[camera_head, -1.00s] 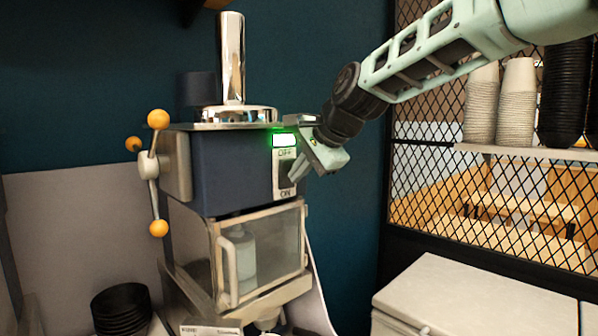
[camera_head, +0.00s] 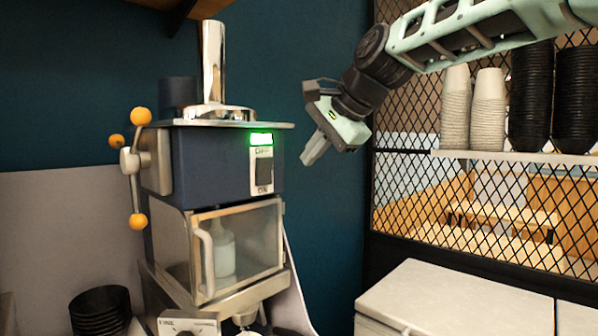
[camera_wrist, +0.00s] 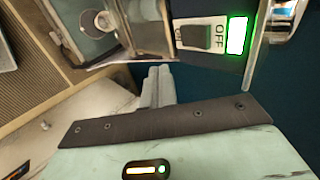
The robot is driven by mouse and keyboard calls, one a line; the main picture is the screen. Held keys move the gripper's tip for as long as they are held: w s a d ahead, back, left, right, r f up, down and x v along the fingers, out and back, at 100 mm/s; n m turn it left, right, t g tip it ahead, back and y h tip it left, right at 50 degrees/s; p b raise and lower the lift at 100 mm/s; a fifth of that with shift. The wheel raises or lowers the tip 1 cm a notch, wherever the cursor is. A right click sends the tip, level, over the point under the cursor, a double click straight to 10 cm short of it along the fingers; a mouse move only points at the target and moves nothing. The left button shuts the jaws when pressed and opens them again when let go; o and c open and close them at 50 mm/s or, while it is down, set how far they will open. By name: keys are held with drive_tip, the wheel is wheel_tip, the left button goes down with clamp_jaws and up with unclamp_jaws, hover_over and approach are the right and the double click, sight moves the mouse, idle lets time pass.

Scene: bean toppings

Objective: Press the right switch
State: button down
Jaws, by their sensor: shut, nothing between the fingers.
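The switch (camera_head: 264,172) is a dark rocker on a white plate marked OFF above and ON below, on the right part of the blue machine's front. A green light (camera_head: 261,139) glows just above it. In the wrist view the switch (camera_wrist: 200,37) lies at the upper right, beside the lit green light (camera_wrist: 237,35). My gripper (camera_head: 308,160) is shut and empty, to the right of the switch and apart from it. Its closed fingers also show in the wrist view (camera_wrist: 158,80).
The machine (camera_head: 215,160) has orange-knobbed handles (camera_head: 130,160) on its left and a clear-fronted box (camera_head: 240,245) below. Black bowls (camera_head: 100,308) stand at lower left. A mesh screen (camera_head: 450,210) and stacked cups (camera_head: 487,110) are at right.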

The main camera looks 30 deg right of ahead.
drive_tip(key=shift+v, duration=0.9)
drive_tip(key=shift+s+f, duration=0.15)
drive_tip(key=shift+f, duration=0.05)
